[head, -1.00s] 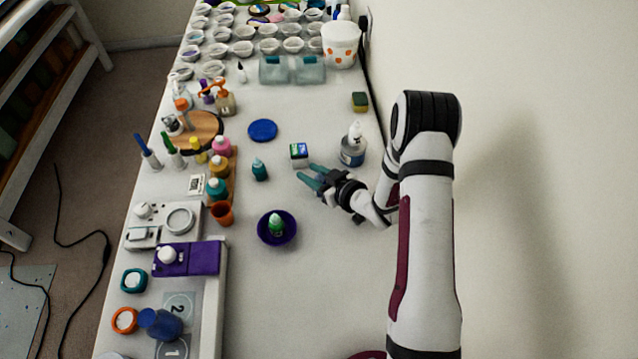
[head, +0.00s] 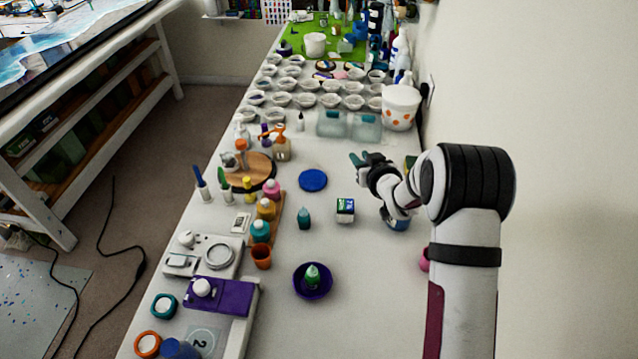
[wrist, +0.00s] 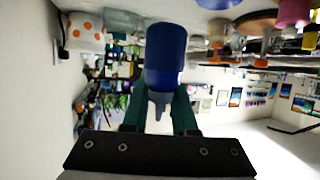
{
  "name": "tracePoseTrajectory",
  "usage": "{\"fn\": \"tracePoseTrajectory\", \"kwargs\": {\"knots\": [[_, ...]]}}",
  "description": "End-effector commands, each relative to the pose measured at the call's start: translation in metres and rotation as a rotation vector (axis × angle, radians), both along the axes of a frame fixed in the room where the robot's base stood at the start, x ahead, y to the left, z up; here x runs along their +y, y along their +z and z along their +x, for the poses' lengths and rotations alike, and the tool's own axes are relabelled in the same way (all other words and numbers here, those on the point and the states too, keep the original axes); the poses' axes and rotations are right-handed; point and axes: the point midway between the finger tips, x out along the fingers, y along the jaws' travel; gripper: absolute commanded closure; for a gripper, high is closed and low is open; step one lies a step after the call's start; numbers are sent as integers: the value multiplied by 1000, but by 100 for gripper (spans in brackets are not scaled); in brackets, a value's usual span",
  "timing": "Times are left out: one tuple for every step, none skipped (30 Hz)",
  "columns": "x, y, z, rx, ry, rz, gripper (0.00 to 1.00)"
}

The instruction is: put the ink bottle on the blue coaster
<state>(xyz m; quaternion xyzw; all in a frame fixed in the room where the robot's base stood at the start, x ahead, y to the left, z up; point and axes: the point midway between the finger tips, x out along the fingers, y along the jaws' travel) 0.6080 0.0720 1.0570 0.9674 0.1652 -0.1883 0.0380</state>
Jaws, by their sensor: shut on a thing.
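The blue coaster (head: 313,180) lies flat and bare on the white table, left of my gripper (head: 364,156). In the wrist view, which is upside down, my gripper (wrist: 161,103) has its teal fingers closed on a dark blue bottle (wrist: 165,55) with a narrow grey neck; I take it for the ink bottle. It looks upright. In the head view the held bottle cannot be made out. In the wrist view a thin blue disc, probably the coaster (wrist: 225,60), shows beside the bottle.
A small teal bottle (head: 304,219) and a small box (head: 345,210) stand nearer than the coaster. A purple bowl (head: 313,292) holds a green bottle. A wooden turntable (head: 250,170) is left of the coaster. Two clear containers (head: 348,126) and a dotted tub (head: 401,106) stand behind.

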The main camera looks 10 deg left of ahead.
Motion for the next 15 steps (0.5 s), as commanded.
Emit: {"fn": "tracePoseTrajectory", "kwargs": {"knots": [[9,5,15,-4,-32,-1,100],[13,8,23,-6,-54,-2,100],[17,10,30,-4,-76,-3,100],[20,11,34,-3,-88,-4,100],[24,10,37,-3,-96,-4,100],[31,7,40,-3,-101,-5,100],[38,3,42,-1,-104,-5,100],[46,-2,44,0,-104,-6,100],[59,-10,47,1,-102,-7,100],[68,-16,49,1,-102,-7,100],[78,-22,51,1,-101,-6,100],[90,-30,54,0,-101,-7,100],[98,-35,56,-1,-102,-7,100],[106,-39,59,-2,-102,-7,100],[115,-45,61,-1,-102,-7,100]]}}
